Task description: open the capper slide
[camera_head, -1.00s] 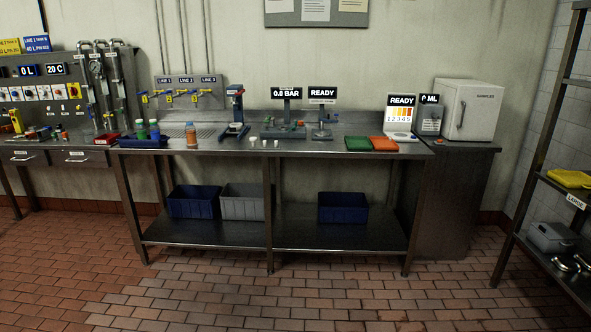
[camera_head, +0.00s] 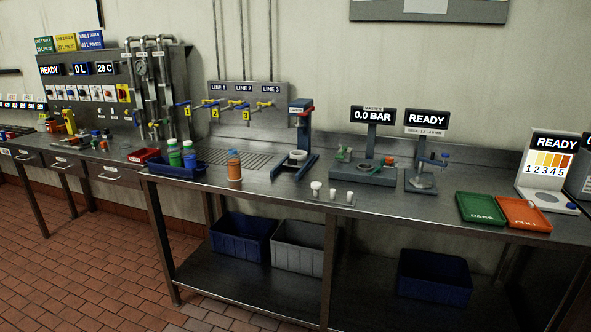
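The capper appears to be the upright blue and grey press (camera_head: 303,135) on the steel bench, with a red part near its top and a small label on its head that is too small to read surely. A pale round piece (camera_head: 297,156) sits low in its frame. I cannot tell how its slide stands. Neither of my grippers is in view.
An orange bottle with a blue cap (camera_head: 234,165) stands on the steel bench (camera_head: 440,210) left of the press. Small white cups (camera_head: 333,194) stand in front. A gauge stand (camera_head: 372,115), green tray (camera_head: 480,208) and orange tray (camera_head: 523,214) are further right. Floor is clear at front left.

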